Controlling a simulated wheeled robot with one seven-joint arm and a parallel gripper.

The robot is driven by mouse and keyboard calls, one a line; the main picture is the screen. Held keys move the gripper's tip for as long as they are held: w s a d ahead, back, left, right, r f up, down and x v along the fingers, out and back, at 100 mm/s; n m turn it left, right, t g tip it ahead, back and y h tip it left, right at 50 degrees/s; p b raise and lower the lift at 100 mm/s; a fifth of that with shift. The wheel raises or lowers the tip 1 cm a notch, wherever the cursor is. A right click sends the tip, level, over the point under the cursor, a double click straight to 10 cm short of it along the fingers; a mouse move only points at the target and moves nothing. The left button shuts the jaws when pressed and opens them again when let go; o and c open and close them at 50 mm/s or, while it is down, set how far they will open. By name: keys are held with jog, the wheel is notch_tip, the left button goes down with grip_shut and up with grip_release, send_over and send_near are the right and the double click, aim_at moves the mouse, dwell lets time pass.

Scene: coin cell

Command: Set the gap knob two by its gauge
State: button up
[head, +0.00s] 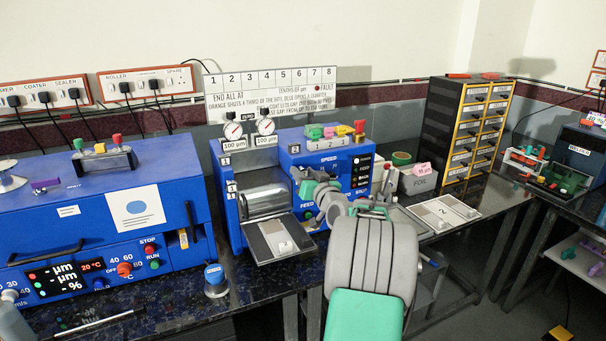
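The blue roller machine (361,172) stands mid-bench. Two round white dial gauges stand on top, a left gauge (233,130) and a right gauge (266,126), each above a "100 µm" plate. Each has a thin needle, too small to read exactly. Small plates marked 1 and 2 sit on the machine's front. I cannot make out gap knob two; my arm covers part of the front near the plate marked 2 (295,149). My gripper (316,193) is at this front, right of the metal roller (265,200). Its fingertips are too small and overlapped to show their opening or any contact.
A blue coater (95,220) fills the left bench, with a blue-capped jar (214,274) at its right. A flat tray (280,240) juts out below the roller. A dark drawer cabinet (468,130), a FOIL box (419,179) and a white plate (443,213) stand right.

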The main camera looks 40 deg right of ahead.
jog(key=o, duration=0.4)
jog(key=shift+c, duration=0.2)
jog(key=b+v, duration=0.1)
jog(key=v, duration=0.6)
jog(key=shift+s+b, duration=0.35)
jog(key=shift+s, duration=0.05)
jog(key=shift+a+r, duration=0.1)
jog(key=shift+a, duration=0.1)
jog(key=w+a+f+n+g+y+p, duration=0.1)
jog(key=a+f+n+g+y+p, duration=0.15)
jog(key=a, duration=1.05)
jog(key=a+f+n+g+y+p, duration=0.1)
jog(key=a+f+n+g+y, duration=0.2)
jog(key=a, duration=1.1)
jog(key=s+a+f+g+p, duration=0.1)
jog(key=s+a+g, duration=0.3)
jog(key=s, duration=0.6)
jog(key=s+a+f+g+p, duration=0.1)
jog(key=s+a+f+g, duration=0.3)
jog(key=s+a, duration=0.5)
jog(key=shift+s+f+n+g, duration=0.25)
jog(key=shift+s+n+g, duration=0.1)
jog(key=shift+s, duration=0.4)
